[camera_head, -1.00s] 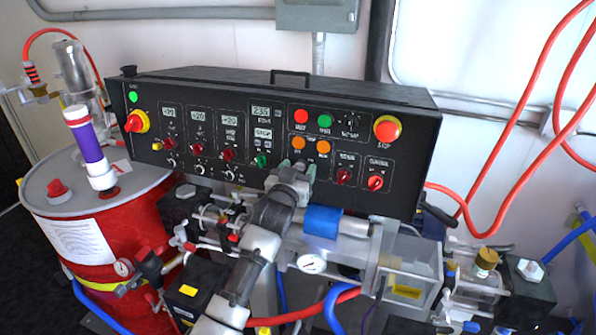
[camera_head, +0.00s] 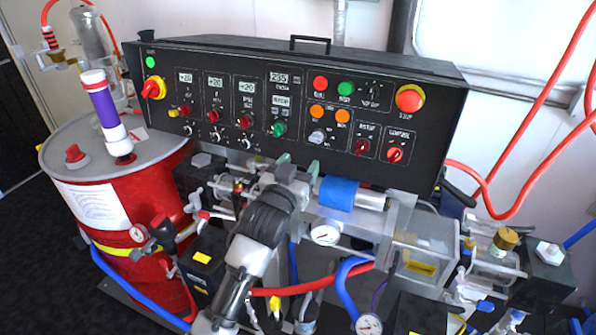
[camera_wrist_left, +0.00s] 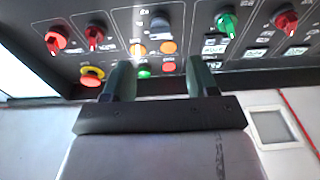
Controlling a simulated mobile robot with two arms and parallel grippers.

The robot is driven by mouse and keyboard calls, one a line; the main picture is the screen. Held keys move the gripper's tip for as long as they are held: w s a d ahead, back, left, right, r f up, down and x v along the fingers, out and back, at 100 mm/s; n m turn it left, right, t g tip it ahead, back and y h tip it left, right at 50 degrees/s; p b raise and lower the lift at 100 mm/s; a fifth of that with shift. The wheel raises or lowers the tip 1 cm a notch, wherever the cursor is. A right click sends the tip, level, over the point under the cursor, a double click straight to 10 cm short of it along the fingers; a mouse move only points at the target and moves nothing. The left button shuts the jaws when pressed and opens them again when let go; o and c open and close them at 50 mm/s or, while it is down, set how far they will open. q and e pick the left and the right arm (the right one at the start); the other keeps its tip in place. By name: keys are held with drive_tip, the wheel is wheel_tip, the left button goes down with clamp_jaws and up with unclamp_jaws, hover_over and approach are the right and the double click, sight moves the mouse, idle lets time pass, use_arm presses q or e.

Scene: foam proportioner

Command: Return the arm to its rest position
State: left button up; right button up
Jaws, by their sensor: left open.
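My left arm (camera_head: 262,225) rises from the bottom of the head view. Its gripper (camera_head: 298,165) is open and empty, just below the lower edge of the black control panel (camera_head: 225,70). In the left wrist view the two dark green fingers (camera_wrist_left: 162,70) stand apart with nothing between them, pointing at the panel. A grey knob (camera_head: 317,136) shows on the panel above the gripper, below two orange buttons (camera_head: 316,111). The knob also shows in the left wrist view (camera_wrist_left: 160,27). My right gripper is not in view.
A red drum (camera_head: 150,210) with a purple-banded cylinder (camera_head: 103,113) stands left. Pipes, a blue-sleeved tube (camera_head: 339,193), gauges and hoses crowd the space around the arm below the panel. A clear box (camera_head: 425,250) stands to the right.

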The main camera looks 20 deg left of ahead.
use_arm(q)
drive_tip(key=shift+s, duration=0.3)
